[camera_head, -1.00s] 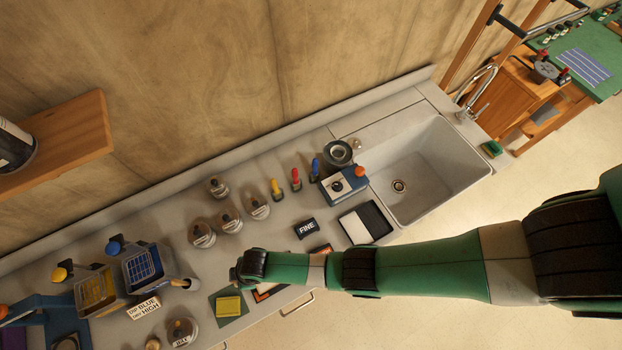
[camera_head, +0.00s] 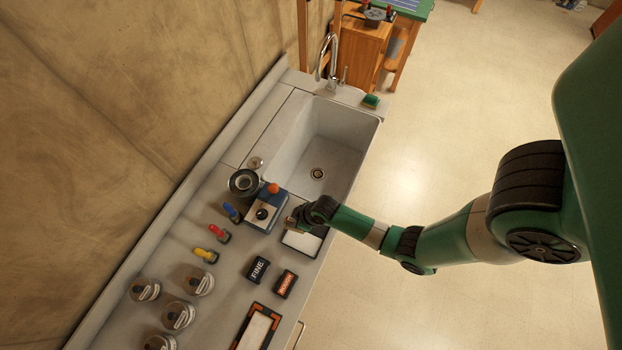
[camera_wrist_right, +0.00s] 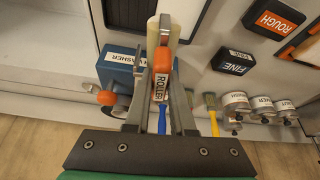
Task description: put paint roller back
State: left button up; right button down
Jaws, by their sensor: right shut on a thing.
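My right gripper (camera_head: 292,222) is above the edge of the black-and-white tray (camera_head: 302,242) beside the sink. In the right wrist view its two fingers close on the orange handle (camera_wrist_right: 161,60) of the paint roller, which bears a ROLLER label (camera_wrist_right: 160,88). A pale strip past the fingertips (camera_wrist_right: 165,25) looks like the roller's sleeve, over the tray. Whether the roller touches the tray I cannot tell. In the head view the wrist hides most of the roller. My left gripper is not in view.
The blue washer box (camera_head: 266,212) with an orange knob stands close beside the gripper. Blue, red and yellow brushes (camera_head: 207,254) and several jars (camera_head: 178,315) stand along the counter. FINE (camera_head: 258,269) and ROUGH (camera_head: 285,283) blocks lie near the tray. The sink (camera_head: 325,150) is empty.

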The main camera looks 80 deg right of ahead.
jog(key=shift+m+h, duration=0.3)
jog(key=shift+m, duration=0.4)
jog(key=s+d+f+b, duration=0.1)
jog(key=f, duration=0.1)
jog(key=s+d+f+b, duration=0.1)
jog(key=f+b, duration=0.1)
jog(key=s+d+f+b, duration=0.1)
jog(key=s+f, duration=0.1)
jog(key=shift+b, duration=0.4)
jog(key=shift+r, duration=0.1)
jog(key=c, duration=0.8)
grip_release()
jog(key=shift+o, duration=0.2)
